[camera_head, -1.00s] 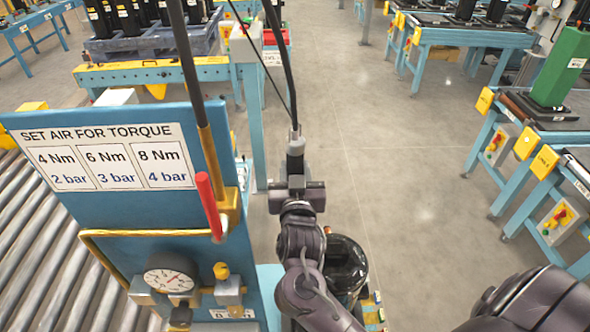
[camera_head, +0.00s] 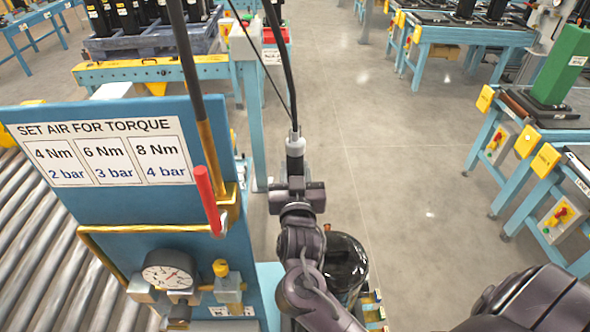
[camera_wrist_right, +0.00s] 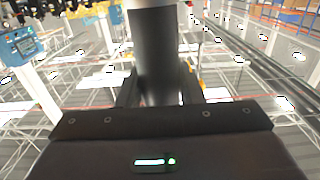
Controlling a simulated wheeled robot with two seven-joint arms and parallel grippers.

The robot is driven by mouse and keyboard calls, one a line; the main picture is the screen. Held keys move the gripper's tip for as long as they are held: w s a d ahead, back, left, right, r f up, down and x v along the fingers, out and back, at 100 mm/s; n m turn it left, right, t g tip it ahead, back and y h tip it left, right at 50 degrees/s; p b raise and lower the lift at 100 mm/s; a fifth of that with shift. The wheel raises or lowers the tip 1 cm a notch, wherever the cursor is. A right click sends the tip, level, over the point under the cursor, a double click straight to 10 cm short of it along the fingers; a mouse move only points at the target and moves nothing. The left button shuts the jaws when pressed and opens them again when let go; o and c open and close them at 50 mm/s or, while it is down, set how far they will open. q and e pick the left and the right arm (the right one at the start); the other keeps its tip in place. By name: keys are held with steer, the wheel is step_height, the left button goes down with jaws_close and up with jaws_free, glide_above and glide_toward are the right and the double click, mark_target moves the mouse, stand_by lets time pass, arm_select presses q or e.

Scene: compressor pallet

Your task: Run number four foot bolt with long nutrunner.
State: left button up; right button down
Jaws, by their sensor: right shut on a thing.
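My right gripper (camera_head: 296,190) is shut on the long nutrunner (camera_head: 295,147), whose pale grey top and dark hose fitting rise above the jaws. The right wrist view shows the tool's dark cylindrical body (camera_wrist_right: 158,55) upright between the jaws (camera_wrist_right: 160,98). The black, rounded compressor (camera_head: 345,262) stands below and to the right of the gripper, partly hidden by my forearm. The nutrunner's lower end, the foot bolts and their numbers are hidden. My left gripper is not in view.
A blue air panel (camera_head: 120,215) with a torque sign (camera_head: 105,155), pressure gauge (camera_head: 168,272) and red-handled lever (camera_head: 208,195) stands close left of the arm. A dark hose (camera_head: 281,70) rises from the tool. A roller conveyor (camera_head: 45,255) lies left; open floor (camera_head: 410,190) lies right.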

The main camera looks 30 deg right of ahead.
mark_target(296, 166)
steer(key=shift+s+f+b, duration=0.1)
steer(key=shift+f+b, duration=0.55)
steer(key=shift+f, duration=0.6)
stand_by(1.5)
steer(key=shift+r, duration=0.15)
steer(key=shift+w+r+p, duration=0.2)
steer(key=shift+r+p, duration=0.5)
steer(key=shift+p, duration=0.15)
steer(key=shift+r+p, duration=1.6)
steer(key=shift+r, duration=0.3)
steer(key=shift+s, duration=0.1)
